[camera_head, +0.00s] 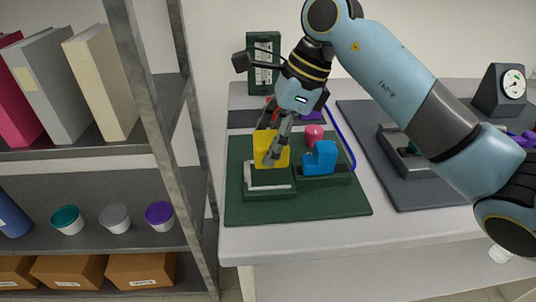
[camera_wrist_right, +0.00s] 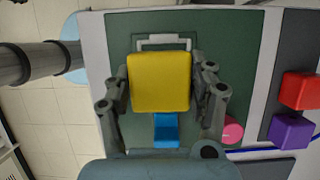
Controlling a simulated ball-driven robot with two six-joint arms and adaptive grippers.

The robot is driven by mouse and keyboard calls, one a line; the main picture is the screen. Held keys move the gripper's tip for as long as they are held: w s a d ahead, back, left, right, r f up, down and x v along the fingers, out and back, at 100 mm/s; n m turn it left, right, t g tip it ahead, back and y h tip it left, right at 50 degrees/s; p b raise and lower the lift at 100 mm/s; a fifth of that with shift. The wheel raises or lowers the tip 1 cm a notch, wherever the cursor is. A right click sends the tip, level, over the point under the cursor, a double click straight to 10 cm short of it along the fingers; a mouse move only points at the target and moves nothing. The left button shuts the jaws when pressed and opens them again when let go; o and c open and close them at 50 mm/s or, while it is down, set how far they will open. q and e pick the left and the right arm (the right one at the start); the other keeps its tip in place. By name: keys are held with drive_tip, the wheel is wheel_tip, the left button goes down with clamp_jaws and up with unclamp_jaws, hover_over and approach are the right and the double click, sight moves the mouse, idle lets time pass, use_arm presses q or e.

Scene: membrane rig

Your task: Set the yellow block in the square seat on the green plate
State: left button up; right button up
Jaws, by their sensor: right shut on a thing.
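The yellow block (camera_head: 259,143) is between the fingers of my right gripper (camera_head: 271,146), which is shut on it. The wrist view shows the yellow block (camera_wrist_right: 160,82) with a finger on each side. The block is over the green plate (camera_head: 240,208), at the back of the square seat (camera_head: 268,187) with its pale raised edge. In the wrist view part of the seat's pale edge (camera_wrist_right: 164,38) shows beyond the block, and the block hides the rest. The block looks raised above the seat, but the gap is hard to judge. My left gripper is out of view.
A blue stepped piece (camera_head: 320,158) sits on the plate just right of the seat, near the gripper. A pink round piece (camera_head: 313,133) is behind it. Red (camera_wrist_right: 299,91) and purple (camera_wrist_right: 290,132) blocks lie beyond the plate. A grey shelf (camera_head: 180,170) stands at the left.

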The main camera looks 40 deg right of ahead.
drive_tip(key=shift+w+f, duration=0.15)
drive_tip(key=shift+w, duration=0.15)
drive_tip(key=shift+f, duration=0.4)
wheel_tip(320, 180, down, 3)
drive_tip(key=shift+f+p, duration=0.1)
drive_tip(key=shift+p, duration=0.35)
drive_tip(key=shift+f, duration=0.2)
drive_tip(key=o, duration=1.3)
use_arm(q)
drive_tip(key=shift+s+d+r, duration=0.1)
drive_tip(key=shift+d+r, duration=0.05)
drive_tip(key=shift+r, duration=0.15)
